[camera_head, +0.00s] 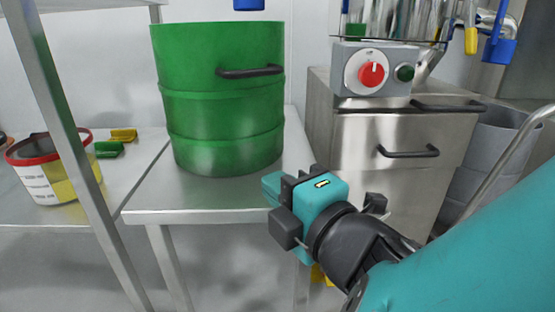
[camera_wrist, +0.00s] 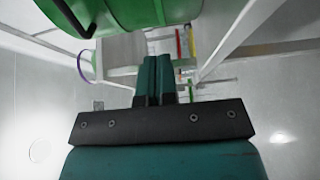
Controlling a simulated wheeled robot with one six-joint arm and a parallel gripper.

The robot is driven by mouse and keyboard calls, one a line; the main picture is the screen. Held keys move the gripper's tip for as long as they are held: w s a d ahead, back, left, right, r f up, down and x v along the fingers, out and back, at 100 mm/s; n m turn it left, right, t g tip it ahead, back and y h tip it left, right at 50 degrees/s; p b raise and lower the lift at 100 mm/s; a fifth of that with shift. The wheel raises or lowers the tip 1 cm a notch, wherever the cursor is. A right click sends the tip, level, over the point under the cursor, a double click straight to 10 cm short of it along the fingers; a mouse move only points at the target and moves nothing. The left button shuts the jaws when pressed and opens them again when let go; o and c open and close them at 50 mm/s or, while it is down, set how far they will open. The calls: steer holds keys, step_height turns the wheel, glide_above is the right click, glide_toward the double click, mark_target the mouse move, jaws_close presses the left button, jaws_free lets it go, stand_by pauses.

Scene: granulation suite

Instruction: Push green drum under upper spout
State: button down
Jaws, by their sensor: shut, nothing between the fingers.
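The green drum (camera_head: 222,110) stands upright on a steel table (camera_head: 205,202), with a black handle on its front right. A blue spout end (camera_head: 249,4) shows at the top edge, above the drum's right part; the rest is cut off. My gripper (camera_head: 274,185) is in front of the table's right front corner, to the lower right of the drum and apart from it in the picture. In the wrist view its teal fingers (camera_wrist: 153,78) are together with nothing between them, and the drum (camera_wrist: 150,12) fills part of the top edge.
A steel cabinet (camera_head: 385,165) with a red-knob control box (camera_head: 375,72) stands right of the table. Another blue spout end (camera_head: 499,50) hangs at the upper right. A red-rimmed bucket (camera_head: 40,185) sits on the left surface. A steel post (camera_head: 75,140) crosses the left side.

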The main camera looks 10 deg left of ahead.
mark_target(243, 140)
steer(key=p+x, duration=0.1)
steer(key=x, duration=0.2)
steer(key=p+x, duration=0.2)
steer(key=x, duration=0.1)
steer(key=p+x, duration=0.2)
steer(key=x, duration=0.1)
steer(key=shift+w+a+r, duration=0.25)
steer(key=shift+w, duration=0.05)
steer(key=shift+w+d+f+p, duration=0.1)
steer(key=shift+w+p, duration=0.4)
steer(key=shift+w, duration=0.5)
steer(key=shift+w+f, duration=0.15)
steer(key=shift+w, duration=0.75)
